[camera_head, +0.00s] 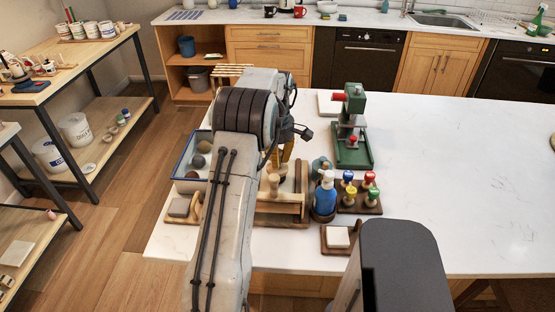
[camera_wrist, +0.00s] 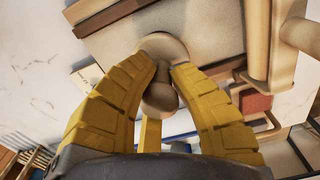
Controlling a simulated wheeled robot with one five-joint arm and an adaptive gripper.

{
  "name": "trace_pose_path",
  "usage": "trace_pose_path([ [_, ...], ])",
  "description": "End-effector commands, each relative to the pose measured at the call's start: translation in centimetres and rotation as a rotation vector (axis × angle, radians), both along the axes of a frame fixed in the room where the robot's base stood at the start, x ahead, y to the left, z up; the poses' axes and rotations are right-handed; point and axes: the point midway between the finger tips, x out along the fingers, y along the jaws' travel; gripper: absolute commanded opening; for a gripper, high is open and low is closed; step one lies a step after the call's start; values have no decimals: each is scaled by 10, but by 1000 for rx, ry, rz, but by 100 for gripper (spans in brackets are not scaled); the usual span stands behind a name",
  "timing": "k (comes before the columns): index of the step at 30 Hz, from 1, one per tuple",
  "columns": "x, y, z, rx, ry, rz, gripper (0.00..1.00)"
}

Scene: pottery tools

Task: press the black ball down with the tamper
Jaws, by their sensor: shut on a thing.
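My gripper (camera_head: 287,162), with yellow fingers, is over the left part of the white counter. In the wrist view my gripper (camera_wrist: 165,66) is shut on a pale wooden tamper (camera_wrist: 162,98), which has a round end, a narrow neck and a bulb. In the head view the tamper is mostly hidden by the arm and fingers. A dark ball, which looks like the black ball (camera_head: 198,161), lies in a blue-rimmed tray (camera_head: 182,157) left of my arm. The arm covers part of that tray. No ball is clear in the wrist view.
A wooden frame with a board (camera_head: 280,219) lies below my gripper. A blue bottle (camera_head: 325,194) and several colored-knob stamps (camera_head: 369,187) stand to its right. A green press (camera_head: 354,130) stands behind. A small block on a wooden holder (camera_head: 337,238) lies in front. The counter's right side is clear.

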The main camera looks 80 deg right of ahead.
Motion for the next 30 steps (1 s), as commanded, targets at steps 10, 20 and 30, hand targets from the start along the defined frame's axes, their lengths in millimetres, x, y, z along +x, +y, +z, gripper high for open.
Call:
trace_pose_path([
  [10,0,-1,1,-3,0,0,0],
  [20,0,-1,15,-4,0,0,0],
  [30,0,-1,49,-3,0,0,0],
])
